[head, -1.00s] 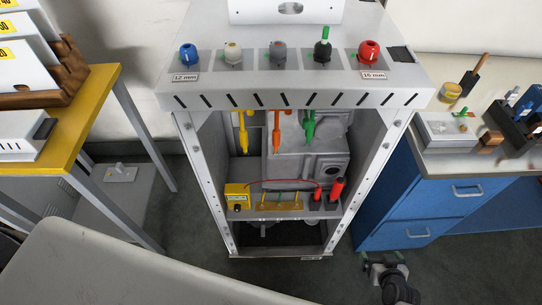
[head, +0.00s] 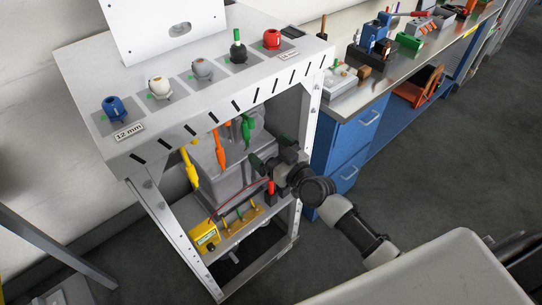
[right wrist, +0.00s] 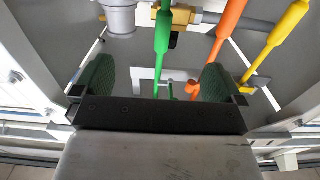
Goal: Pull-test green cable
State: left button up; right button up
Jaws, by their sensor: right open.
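The green cable (head: 247,130) hangs under the top panel of the grey dispenser frame (head: 130,165), to the right of the orange cable (head: 219,150) and the yellow cable (head: 189,168). My right gripper (head: 264,164) is open at the frame's front opening, a little below and right of the green cable in the head view. In the right wrist view, the green cable (right wrist: 163,35) runs down between the two green finger pads (right wrist: 156,82); I cannot tell its depth between them. The orange (right wrist: 228,22) and yellow (right wrist: 288,30) cables lie to its right there. My left gripper is out of view.
Blue, white, grey, black-green and red knobs (head: 271,40) line the panel top. A blue workbench (head: 345,140) with tools stands close at right. The floor at far right is clear.

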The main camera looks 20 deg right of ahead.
aim_at(248, 133)
jog(key=b+x, duration=0.1)
jog(key=x, duration=0.7)
jog(key=shift+a+f+b, duration=0.1)
jog(key=shift+a+b, duration=0.15)
jog(key=shift+b, duration=0.15)
jog(key=shift+w+a, duration=0.25)
jog(key=shift+w, duration=0.4)
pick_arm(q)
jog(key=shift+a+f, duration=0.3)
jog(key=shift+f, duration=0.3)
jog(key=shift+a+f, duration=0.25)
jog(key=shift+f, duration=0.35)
pick_arm(e)
jog(key=shift+w, duration=0.3)
grip_shut()
